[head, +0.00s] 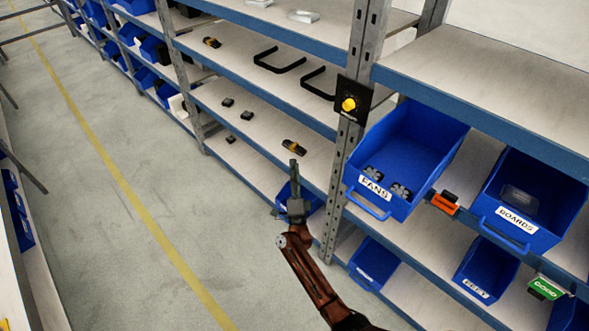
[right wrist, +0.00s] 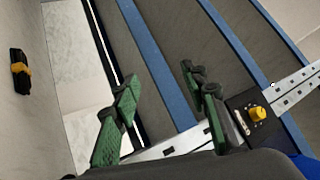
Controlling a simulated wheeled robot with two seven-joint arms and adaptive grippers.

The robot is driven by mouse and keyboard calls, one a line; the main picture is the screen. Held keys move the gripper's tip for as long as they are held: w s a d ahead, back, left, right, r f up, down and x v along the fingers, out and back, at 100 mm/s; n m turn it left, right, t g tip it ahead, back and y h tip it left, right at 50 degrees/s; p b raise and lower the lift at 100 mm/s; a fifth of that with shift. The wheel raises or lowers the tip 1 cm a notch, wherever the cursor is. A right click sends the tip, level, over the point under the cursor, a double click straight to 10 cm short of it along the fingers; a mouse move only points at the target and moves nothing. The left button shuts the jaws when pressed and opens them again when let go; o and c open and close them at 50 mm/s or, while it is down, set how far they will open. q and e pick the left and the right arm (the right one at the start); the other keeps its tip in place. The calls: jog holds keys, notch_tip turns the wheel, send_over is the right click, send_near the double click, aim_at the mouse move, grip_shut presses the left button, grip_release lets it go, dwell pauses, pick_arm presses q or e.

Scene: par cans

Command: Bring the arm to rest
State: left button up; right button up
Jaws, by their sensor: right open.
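My right arm reaches up from the bottom of the head view. Its right gripper (head: 293,172) is in front of the shelf rack, left of the metal upright and the FANS bin. In the right wrist view the same gripper (right wrist: 160,88) shows two green-padded fingers spread apart, with nothing between them. It appears to hold nothing. Whether it touches the shelf edge cannot be told. My left gripper is not in view.
Blue-edged shelves (head: 250,85) fill the right side. A blue FANS bin (head: 412,140) holds dark fans; a BOARDS bin (head: 530,200) is further right. A yellow knob (head: 349,104) sits on the upright. A black-and-yellow item (head: 293,147) lies nearby. The aisle floor (head: 120,215) is clear.

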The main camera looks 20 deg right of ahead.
dwell(0.4)
